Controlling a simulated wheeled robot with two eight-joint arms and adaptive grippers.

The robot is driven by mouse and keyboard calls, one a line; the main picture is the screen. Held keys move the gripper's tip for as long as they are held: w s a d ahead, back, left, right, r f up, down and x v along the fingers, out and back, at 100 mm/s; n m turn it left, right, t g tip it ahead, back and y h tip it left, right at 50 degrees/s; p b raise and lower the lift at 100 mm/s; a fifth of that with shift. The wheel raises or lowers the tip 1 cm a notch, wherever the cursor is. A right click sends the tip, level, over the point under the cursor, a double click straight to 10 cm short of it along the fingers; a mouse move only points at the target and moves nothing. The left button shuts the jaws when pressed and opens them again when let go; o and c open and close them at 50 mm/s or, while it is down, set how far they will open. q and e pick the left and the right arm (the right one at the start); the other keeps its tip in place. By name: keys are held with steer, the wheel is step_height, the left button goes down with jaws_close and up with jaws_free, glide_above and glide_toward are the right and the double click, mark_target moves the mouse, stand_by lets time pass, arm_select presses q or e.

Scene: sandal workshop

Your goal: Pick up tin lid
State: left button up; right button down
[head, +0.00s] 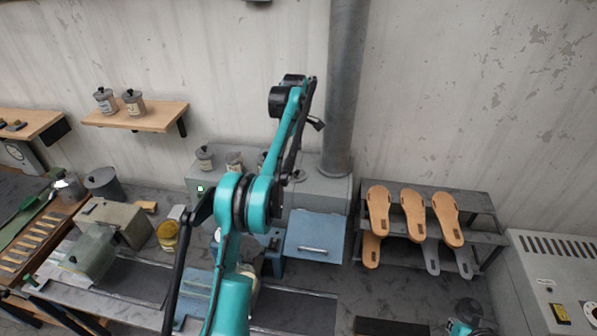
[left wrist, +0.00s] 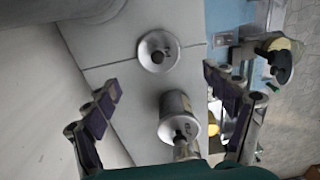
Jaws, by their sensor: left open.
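A round, pale-rimmed lid (left wrist: 158,51) with a dark knob lies flat on a grey surface in the left wrist view. A small disc on the grey cabinet top, right of my arm, appears to be it in the head view (head: 299,176). My left gripper (left wrist: 162,84) is open and empty, its fingers spread to either side. The lid is beyond the fingertips, near the middle of the gap, apart from both fingers. A metal tin (left wrist: 175,106) with a knobbed top is nearer, also between the fingers. In the head view my left arm hides part of this area. My right gripper is not clearly seen.
Labelled tins (head: 204,158) stand on the grey cabinet (head: 322,187) against the wall, beside a thick vertical pipe (head: 346,90). A blue box (head: 315,232) is in front. A rack (head: 484,204) of sandal soles stands right. A wooden shelf (head: 150,117) holds more tins.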

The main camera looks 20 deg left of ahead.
mark_target(297, 171)
arm_select(q)
steer(key=f, duration=0.6)
steer(key=shift+w+d+f+p, duration=0.15)
steer(key=shift+d+f+p, duration=0.1)
steer(key=shift+p, duration=0.15)
steer(key=shift+r, duration=0.1)
steer(key=c, duration=1.1)
steer(key=shift+s, duration=0.2)
steer(key=c, duration=0.6)
steer(key=shift+c, duration=0.7)
